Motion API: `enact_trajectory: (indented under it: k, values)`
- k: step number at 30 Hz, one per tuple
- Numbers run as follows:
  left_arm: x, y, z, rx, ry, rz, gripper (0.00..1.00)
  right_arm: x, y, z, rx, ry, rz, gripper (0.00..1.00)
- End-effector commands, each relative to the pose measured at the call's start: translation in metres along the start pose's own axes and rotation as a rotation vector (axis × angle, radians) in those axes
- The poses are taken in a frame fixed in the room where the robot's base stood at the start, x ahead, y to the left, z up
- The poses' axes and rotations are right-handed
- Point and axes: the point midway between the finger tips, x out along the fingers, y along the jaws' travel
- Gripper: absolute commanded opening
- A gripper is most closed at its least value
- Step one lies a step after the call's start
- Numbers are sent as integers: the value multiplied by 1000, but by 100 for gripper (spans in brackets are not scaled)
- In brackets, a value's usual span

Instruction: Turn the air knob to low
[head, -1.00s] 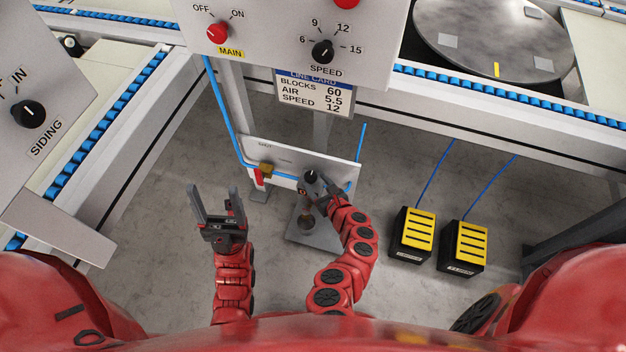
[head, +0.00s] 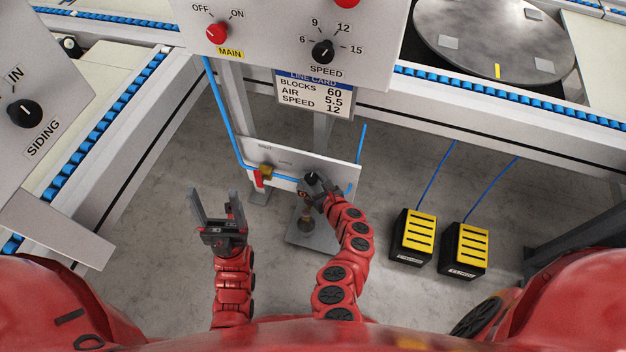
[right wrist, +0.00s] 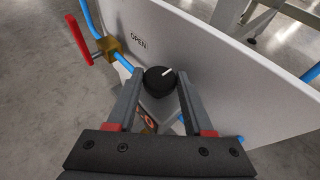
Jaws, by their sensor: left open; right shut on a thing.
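The air knob (head: 312,178) is a small black round knob at the low white panel (head: 345,173) under the line card. In the right wrist view the knob (right wrist: 160,84) shows a white pointer mark aimed to the upper right. My right gripper (head: 319,189) is shut on the knob, with one finger on each side of it in the right wrist view (right wrist: 160,76). No low mark can be read around the knob. My left gripper (head: 212,208) is open and empty, left of the panel, with its fingers pointing up the picture.
A red-handled valve (head: 259,177) on a blue hose sits left of the knob, near the word OPEN in the wrist view. Two yellow-topped pedals (head: 417,233) stand on the floor at right. The control panel (head: 270,35) and line card (head: 314,92) are above.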

Motion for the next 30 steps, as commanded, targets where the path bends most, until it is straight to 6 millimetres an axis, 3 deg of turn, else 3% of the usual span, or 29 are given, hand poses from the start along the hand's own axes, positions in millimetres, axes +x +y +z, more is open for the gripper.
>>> enact_trajectory:
  k: [8, 18, 30]
  values:
    - [3, 0, -1, 0, 0, 0, 69, 0, -1, 1, -19, -1, 40, 0]
    - [9, 0, -2, 0, 0, 0, 69, 0, -6, 1, -109, 2, 247, 0]
    - [-7, 0, 1, 0, 0, 0, 69, 3, -10, -2, -215, 2, 509, 0]
